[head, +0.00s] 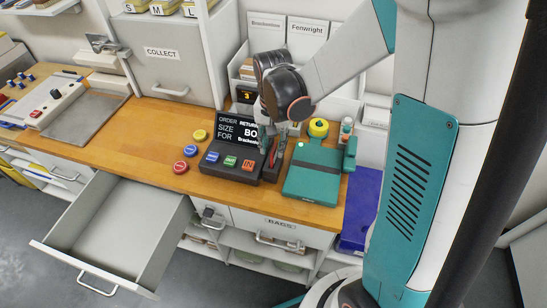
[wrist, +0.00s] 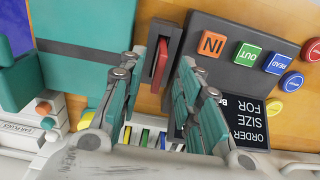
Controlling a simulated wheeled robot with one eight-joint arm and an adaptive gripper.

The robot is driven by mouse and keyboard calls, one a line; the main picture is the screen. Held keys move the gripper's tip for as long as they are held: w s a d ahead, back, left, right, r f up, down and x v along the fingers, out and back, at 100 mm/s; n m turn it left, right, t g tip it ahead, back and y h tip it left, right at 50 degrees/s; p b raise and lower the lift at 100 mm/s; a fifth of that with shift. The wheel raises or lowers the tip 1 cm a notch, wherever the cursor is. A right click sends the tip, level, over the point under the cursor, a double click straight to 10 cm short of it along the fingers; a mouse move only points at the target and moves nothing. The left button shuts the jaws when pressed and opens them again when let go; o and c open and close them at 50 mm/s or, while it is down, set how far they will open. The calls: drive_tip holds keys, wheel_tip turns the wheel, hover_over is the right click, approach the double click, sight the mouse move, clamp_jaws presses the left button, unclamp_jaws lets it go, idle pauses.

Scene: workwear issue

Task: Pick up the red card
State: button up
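The red card (wrist: 160,62) stands on edge in a dark holder at the side of the order terminal (wrist: 235,82), between the fingers of my gripper (wrist: 168,68) in the wrist view. The fingers are apart, with a visible gap on the card's right side; the left finger is close to it, and I cannot tell whether it touches. In the head view, my gripper (head: 273,143) points down at the terminal's right end, and a small red part of the card (head: 272,156) shows between the fingers.
The teal device (head: 313,172) stands close to the right of the card. Coloured buttons (head: 191,151) lie left of the terminal. An open drawer (head: 120,229) juts out at the front left.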

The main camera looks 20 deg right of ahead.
sight(274, 148)
drive_tip(key=f, duration=0.1)
drive_tip(key=f+b, duration=0.1)
drive_tip(key=f, duration=0.3)
drive_tip(key=shift+w+d, duration=0.2)
drive_tip(key=shift+w, duration=0.1)
drive_tip(key=shift+c, duration=0.3)
clamp_jaws()
